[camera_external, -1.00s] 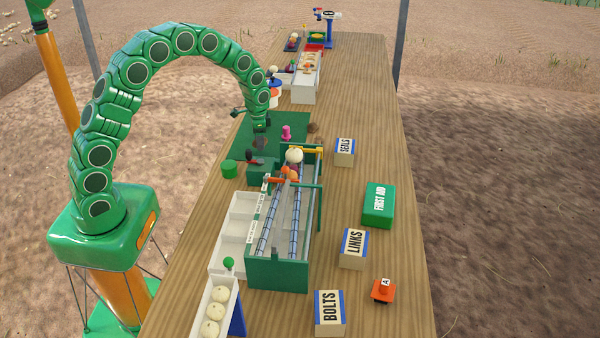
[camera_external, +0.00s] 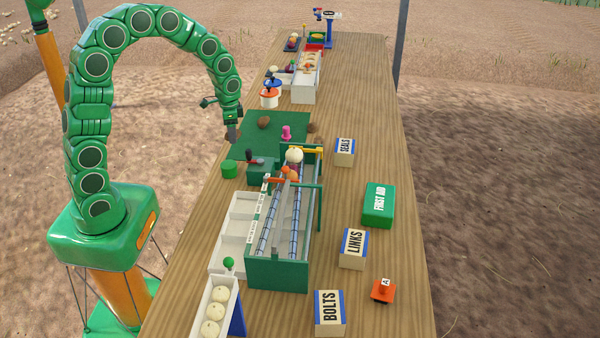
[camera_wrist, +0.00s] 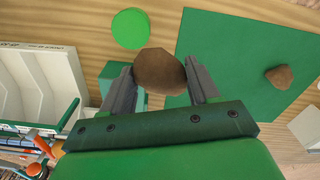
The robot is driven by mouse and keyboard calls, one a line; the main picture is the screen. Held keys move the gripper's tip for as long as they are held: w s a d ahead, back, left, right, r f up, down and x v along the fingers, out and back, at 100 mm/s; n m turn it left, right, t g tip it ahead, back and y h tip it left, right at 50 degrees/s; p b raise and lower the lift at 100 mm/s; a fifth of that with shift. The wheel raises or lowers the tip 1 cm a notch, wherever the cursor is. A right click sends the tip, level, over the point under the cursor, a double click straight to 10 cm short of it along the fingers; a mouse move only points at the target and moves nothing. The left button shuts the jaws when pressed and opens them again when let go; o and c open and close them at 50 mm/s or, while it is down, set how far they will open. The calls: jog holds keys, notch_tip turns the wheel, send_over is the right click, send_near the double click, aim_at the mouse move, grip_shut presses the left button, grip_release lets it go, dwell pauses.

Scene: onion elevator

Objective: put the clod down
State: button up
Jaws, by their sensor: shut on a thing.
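My gripper (camera_external: 232,125) hangs at the left edge of the green mat (camera_external: 247,143), beside the green disc (camera_external: 230,168). In the wrist view its two fingers are shut on a brown, lumpy clod (camera_wrist: 160,72). The held clod shows as a small dark lump under the gripper in the external view (camera_external: 231,136); it looks clear of the table, but its exact height is hard to tell. In the wrist view it appears between the disc (camera_wrist: 130,28) and the mat (camera_wrist: 225,45). Another brown clod (camera_external: 263,123) lies on the mat; it also shows in the wrist view (camera_wrist: 278,77).
A pink knobbed piece (camera_external: 286,133) stands on the mat, with brown lumps (camera_external: 318,140) near its right edge. The green elevator frame (camera_external: 277,275) and white bins (camera_external: 235,235) stand nearer the camera. White pots with orange and blue tops (camera_external: 269,98) stand beyond the mat.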

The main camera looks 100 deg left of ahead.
jog(key=shift+s+d+r, duration=0.35)
jog(key=shift+s+d, duration=0.25)
jog(key=w+a, duration=0.1)
jog(key=w, duration=0.1)
jog(key=w+a+m, duration=0.1)
jog(key=w, duration=0.2)
jog(key=w+a+r+m, duration=0.1)
jog(key=w, duration=0.2)
jog(key=shift+w+a, duration=0.1)
jog(key=shift+a, duration=0.05)
jog(key=w+d+r+m, duration=0.1)
jog(key=w+m, duration=0.3)
jog(key=w, duration=0.8)
jog(key=w+d+r+m, duration=0.15)
jog(key=w+m, duration=0.25)
jog(key=w, duration=0.7)
jog(key=m, duration=1.1)
send_over(370, 210)
notch_tip(370, 210, down, 3)
jog(key=shift+f, duration=3.8)
jog(key=shift+f, duration=0.1)
jog(key=o, duration=1.1)
